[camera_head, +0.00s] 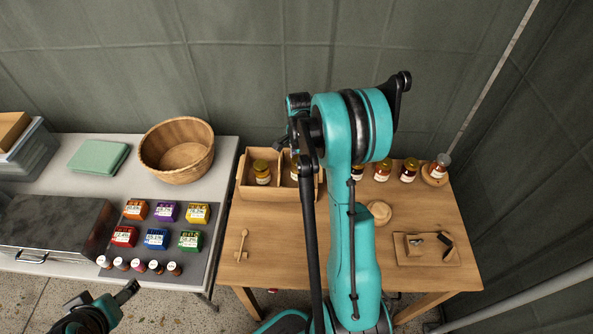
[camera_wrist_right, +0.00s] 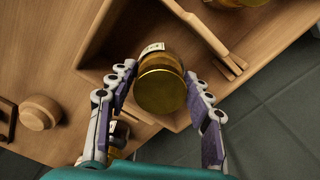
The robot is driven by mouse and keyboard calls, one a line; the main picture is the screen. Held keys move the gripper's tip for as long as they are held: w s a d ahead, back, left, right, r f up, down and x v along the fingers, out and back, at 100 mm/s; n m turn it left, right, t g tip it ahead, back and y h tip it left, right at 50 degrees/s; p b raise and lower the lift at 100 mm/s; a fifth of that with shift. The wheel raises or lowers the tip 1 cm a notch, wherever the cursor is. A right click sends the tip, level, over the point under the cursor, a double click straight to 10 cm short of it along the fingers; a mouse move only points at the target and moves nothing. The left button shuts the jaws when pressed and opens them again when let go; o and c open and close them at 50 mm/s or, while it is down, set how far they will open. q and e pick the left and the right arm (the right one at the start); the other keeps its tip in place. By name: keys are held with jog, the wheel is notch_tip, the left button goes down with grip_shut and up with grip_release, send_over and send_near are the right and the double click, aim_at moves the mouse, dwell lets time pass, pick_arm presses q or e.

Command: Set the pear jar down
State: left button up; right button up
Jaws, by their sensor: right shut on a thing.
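The held jar (camera_wrist_right: 162,88) has a gold lid and a pale label edge; I cannot read which fruit it is. My right gripper (camera_wrist_right: 160,78) is shut on it, one finger on each side. The jar is at the right compartment of a wooden divided box (camera_head: 272,192); I cannot tell whether it touches the floor. In the head view my right arm hides most of this jar (camera_head: 295,168). Another gold-lidded jar (camera_head: 262,172) stands in the left compartment. My left gripper (camera_head: 104,298) is open and empty at the lower left, off the tables.
Several jars (camera_head: 383,170) stand along the wooden table's back, one on a round wooden stand (camera_head: 435,178). A wooden lid-like disc (camera_head: 379,212), a small tray (camera_head: 427,260) and a wooden dipper (camera_head: 241,246) lie there. The left table holds a basket (camera_head: 177,150) and coloured boxes (camera_head: 157,238).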

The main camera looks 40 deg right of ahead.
notch_tip(320, 180, down, 3)
jog(key=shift+r+b, duration=0.1)
jog(key=shift+b, duration=0.3)
jog(key=o, duration=1.4)
